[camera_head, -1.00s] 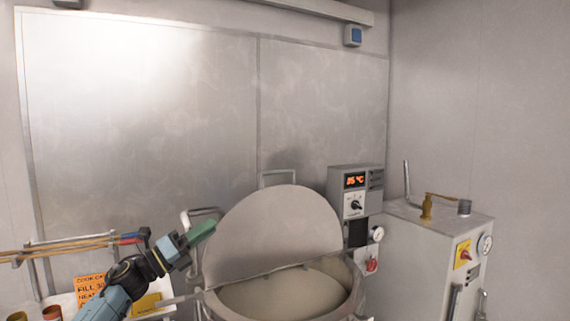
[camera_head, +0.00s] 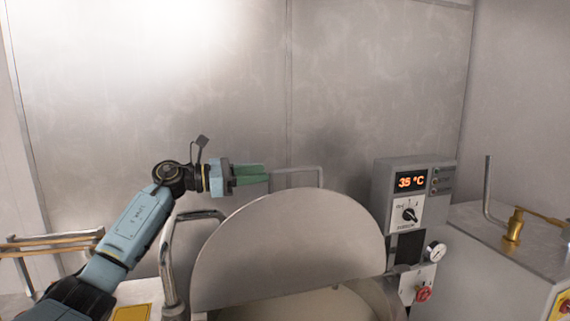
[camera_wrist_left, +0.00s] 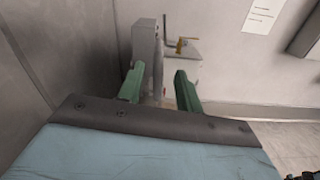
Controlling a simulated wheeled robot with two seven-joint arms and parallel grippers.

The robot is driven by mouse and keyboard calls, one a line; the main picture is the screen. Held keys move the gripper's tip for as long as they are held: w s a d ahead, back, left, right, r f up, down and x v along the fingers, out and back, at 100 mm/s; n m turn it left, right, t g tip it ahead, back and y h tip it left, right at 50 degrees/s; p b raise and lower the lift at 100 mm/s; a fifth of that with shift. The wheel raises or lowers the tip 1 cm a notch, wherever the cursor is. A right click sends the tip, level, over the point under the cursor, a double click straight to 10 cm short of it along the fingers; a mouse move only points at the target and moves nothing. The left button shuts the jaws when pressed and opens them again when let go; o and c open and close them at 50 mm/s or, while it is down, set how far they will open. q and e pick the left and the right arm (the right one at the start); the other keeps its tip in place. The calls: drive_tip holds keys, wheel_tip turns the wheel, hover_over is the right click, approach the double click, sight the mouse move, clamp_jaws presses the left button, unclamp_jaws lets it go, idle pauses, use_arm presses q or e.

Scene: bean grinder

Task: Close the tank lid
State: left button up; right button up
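The tank lid (camera_head: 290,245) is a round grey disc that stands raised, tilted up at the back of the tank (camera_head: 330,303). A grey handle loop (camera_head: 297,172) shows above the lid's top edge. My left gripper (camera_head: 266,174) is at the upper left of the lid, level with the handle loop and close to its left side in the picture. Whether it touches the loop I cannot tell. In the left wrist view its two green fingers (camera_wrist_left: 156,90) are apart, with nothing clearly held between them. My right gripper is not in view.
A control box (camera_head: 410,195) reading 35 °C stands right of the lid, with a gauge and red knob below. A bent metal pipe (camera_head: 168,262) rises left of the lid. A machine with a brass valve (camera_head: 514,228) stands far right. A metal wall is behind.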

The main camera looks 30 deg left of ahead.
sight(279, 170)
use_arm(q)
drive_tip(key=p+x, duration=0.2)
drive_tip(key=x, duration=0.4)
drive_tip(key=shift+w, duration=0.15)
drive_tip(key=shift+w+d, duration=0.4)
drive_tip(key=shift+w, duration=0.05)
drive_tip(key=shift+c, duration=0.6)
clamp_jaws()
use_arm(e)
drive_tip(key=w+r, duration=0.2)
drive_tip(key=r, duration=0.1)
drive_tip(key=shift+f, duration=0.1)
